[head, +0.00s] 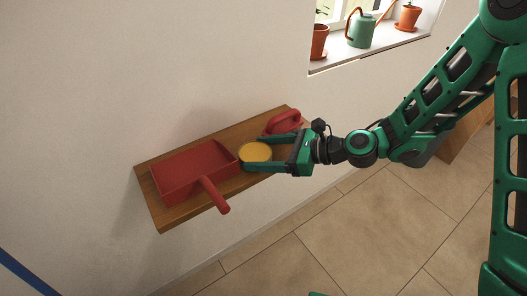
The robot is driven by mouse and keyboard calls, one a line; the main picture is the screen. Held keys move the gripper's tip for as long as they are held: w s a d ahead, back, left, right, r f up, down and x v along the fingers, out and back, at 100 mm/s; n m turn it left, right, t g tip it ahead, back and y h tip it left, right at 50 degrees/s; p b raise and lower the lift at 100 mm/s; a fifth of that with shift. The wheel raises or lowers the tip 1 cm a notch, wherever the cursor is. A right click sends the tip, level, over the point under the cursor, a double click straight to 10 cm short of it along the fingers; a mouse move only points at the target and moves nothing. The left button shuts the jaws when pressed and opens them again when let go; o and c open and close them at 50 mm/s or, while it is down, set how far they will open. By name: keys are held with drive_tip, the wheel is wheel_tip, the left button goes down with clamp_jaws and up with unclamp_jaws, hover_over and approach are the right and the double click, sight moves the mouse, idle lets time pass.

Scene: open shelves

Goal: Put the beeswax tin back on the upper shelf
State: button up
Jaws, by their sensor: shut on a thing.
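The beeswax tin, a round thing with a yellow top (255,152), is at the middle of a wooden wall shelf (180,212). My gripper (254,166) reaches in from the right with one green finger on each side of the tin and is shut on it. I cannot tell whether the tin rests on the shelf board or is held just above it. Only one shelf board shows, and I cannot tell whether it is the upper one.
A red dustpan-like scoop (185,172) fills the shelf's left part, its handle poking over the front edge, close to the tin. A red object (285,122) lies behind my gripper at the shelf's right end. A green watering can (361,30) and potted plants stand on the windowsill.

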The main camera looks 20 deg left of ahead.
drive_tip(key=o, duration=1.3)
drive_tip(key=shift+o, duration=0.2)
drive_tip(key=shift+d+r, duration=0.15)
drive_tip(key=shift+d, duration=0.1)
drive_tip(key=v, duration=1.1)
drive_tip(key=shift+d, duration=0.3)
drive_tip(key=shift+r, duration=0.1)
